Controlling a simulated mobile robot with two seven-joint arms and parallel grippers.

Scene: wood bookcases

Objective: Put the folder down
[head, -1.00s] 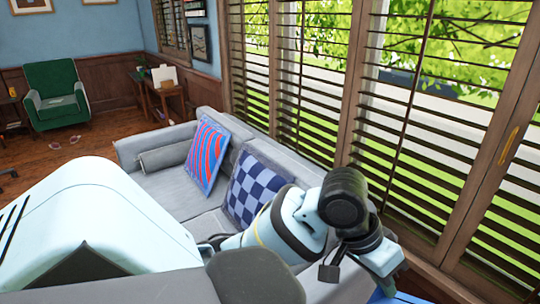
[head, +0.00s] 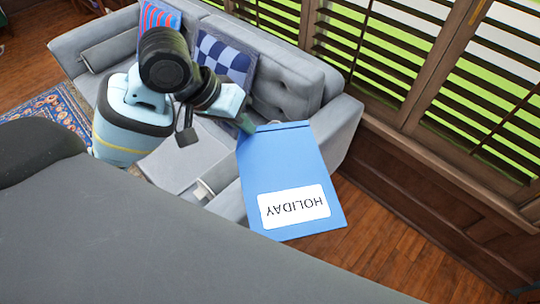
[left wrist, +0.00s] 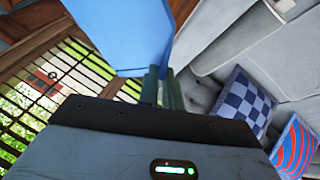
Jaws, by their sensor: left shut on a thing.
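A blue folder (head: 290,170) with a white label reading "HOLIDAY", upside down in the head view, is held in the air near the right arm of the grey sofa. My left gripper (head: 247,125) is shut on its upper left edge. In the left wrist view the folder (left wrist: 120,30) rises from between the two dark fingers (left wrist: 162,85), which are close together. Whether the folder touches the sofa arm behind it cannot be told. My right gripper is not in view.
The grey sofa (head: 285,85) has a blue checkered cushion (head: 225,55) and a red-and-blue cushion (head: 158,15). Slatted windows (head: 385,45) and wood panelling run along the right. Bare wood floor (head: 375,245) lies between sofa and wall. A patterned rug (head: 60,105) is at left.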

